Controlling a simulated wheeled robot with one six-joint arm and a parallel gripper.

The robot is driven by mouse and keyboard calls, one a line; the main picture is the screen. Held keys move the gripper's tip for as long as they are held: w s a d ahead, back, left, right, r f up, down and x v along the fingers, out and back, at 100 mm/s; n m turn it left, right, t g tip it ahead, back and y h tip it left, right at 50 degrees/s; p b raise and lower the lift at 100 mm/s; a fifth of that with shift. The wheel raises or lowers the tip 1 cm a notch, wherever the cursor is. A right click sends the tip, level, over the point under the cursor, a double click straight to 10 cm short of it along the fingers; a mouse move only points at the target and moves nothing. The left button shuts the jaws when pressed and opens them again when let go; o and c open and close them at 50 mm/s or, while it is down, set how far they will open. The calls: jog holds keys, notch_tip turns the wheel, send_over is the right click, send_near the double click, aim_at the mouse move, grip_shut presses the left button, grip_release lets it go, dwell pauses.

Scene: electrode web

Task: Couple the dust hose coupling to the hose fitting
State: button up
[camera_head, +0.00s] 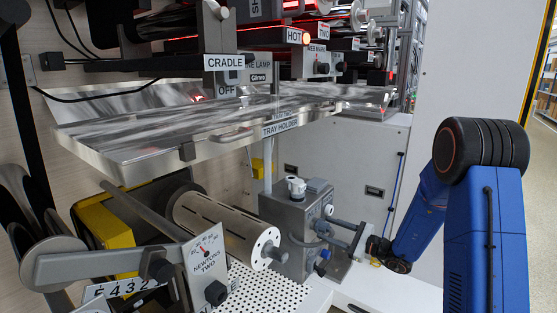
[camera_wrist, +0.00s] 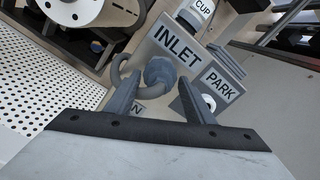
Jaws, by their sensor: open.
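A blue-grey ribbed coupling (camera_wrist: 160,72) with a curved grey hose (camera_wrist: 122,68) shows in the wrist view, in front of the plate marked INLET (camera_wrist: 176,48). The hose (camera_head: 322,229) also shows in the head view, at the grey box. My gripper (camera_wrist: 160,78) is open, its two fingers to either side of the coupling in the picture. I see no contact, and cannot tell how far the fingers reach around it. A block marked PARK (camera_wrist: 222,86) with a round pale end (camera_wrist: 209,102) lies right of the right finger. The hose fitting behind the coupling is hidden.
A metal tray (camera_head: 220,125) overhangs from above. A pale cabinet (camera_head: 350,160) stands behind.

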grip_shut()
jog(key=shift+w+a, duration=0.1)
jog(key=shift+a, duration=0.05)
dwell(0.6)
jog(key=m, duration=0.6)
dwell(0.4)
